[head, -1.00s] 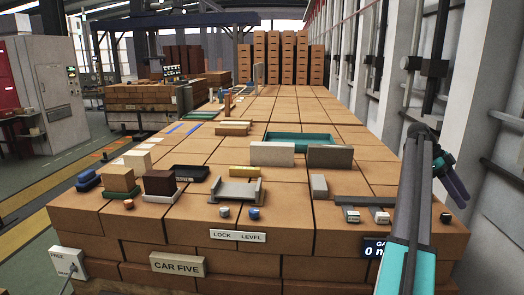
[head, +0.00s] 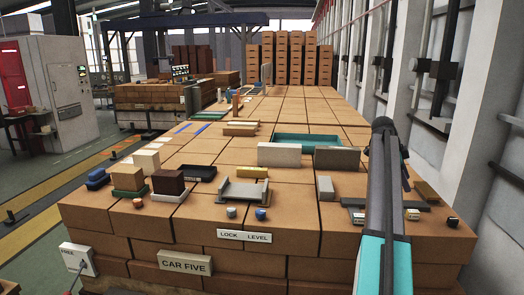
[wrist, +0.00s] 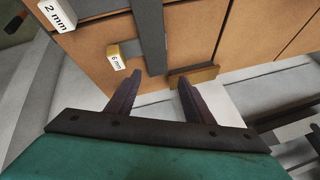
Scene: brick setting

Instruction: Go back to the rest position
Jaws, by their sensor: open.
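My gripper (wrist: 156,92) is open and empty in the wrist view, with its two dark fingers apart. The fingers point towards the edge of the brick-block table, near a brass bar (wrist: 193,76) and a small block marked 6 mm (wrist: 125,55). Nothing is between the fingers. In the head view my arm rises at the right side over the table's right end, and my gripper is mostly hidden behind it.
The table (head: 290,215) carries a grey channel fixture (head: 243,191), upright grey plates (head: 279,155), a teal tray (head: 306,139), a dark tray (head: 199,173) and several small blocks at the left. A white wall with pipes runs along the right. Open floor lies at the left.

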